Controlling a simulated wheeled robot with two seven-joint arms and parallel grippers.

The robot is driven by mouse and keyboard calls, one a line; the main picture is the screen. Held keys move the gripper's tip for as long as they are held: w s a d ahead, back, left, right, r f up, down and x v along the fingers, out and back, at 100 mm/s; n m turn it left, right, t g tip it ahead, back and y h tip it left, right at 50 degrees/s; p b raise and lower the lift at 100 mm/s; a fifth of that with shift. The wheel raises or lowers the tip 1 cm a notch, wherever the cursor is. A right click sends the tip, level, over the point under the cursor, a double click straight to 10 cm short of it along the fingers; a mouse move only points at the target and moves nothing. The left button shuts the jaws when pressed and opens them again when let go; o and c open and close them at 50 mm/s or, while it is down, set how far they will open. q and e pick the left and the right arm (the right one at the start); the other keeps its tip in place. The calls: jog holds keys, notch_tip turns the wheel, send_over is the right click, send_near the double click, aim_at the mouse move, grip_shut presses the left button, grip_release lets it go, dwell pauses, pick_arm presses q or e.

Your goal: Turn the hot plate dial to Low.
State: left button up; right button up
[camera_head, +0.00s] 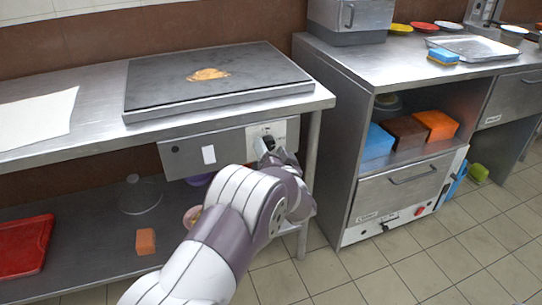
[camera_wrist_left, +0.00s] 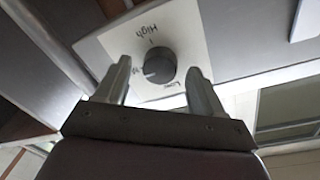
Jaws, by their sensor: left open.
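The hot plate (camera_head: 150,82) is a dark flat slab on the left steel table, with a pancake-like piece of food (camera_head: 208,74) on it. Its dial (camera_wrist_left: 160,62) is a round dark knob on a white label plate (camera_head: 287,130), seen close in the left wrist view. "High" and "Low" are printed around it, with a third label partly hidden by a finger. The dial's light mark appears to point towards that third label. My left gripper (camera_wrist_left: 157,72) is open, its fingers on either side of the dial; contact is unclear. In the head view the gripper (camera_head: 268,146) mostly hides the dial.
The dial's control box (camera_head: 190,158) hangs under the table's front edge. A table leg (camera_head: 311,165) stands just right of my gripper. A steel cabinet (camera_head: 340,130) with sponges stands further right. A red tray (camera_head: 22,248) lies on the lower shelf.

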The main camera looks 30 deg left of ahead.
pick_arm(q)
jog(key=shift+w+a, duration=0.2)
jog(key=c, duration=1.1)
jog(key=shift+o, duration=0.2)
jog(key=n, duration=0.4)
jog(key=n+b, duration=0.1)
jog(key=n, duration=0.3)
jog(key=shift+f+n+y, duration=0.15)
jog(key=shift+n+y, duration=0.15)
jog(key=n+b, duration=0.2)
jog(key=n, duration=0.2)
jog(key=shift+n+y, duration=0.3)
jog(key=shift+n, duration=0.1)
jog(key=n+b, duration=0.2)
jog(key=n, duration=0.3)
jog(key=shift+d+b, duration=0.1)
jog(key=shift+b, duration=0.2)
jog(key=shift+n+g, duration=0.3)
jog(key=shift+g, duration=0.1)
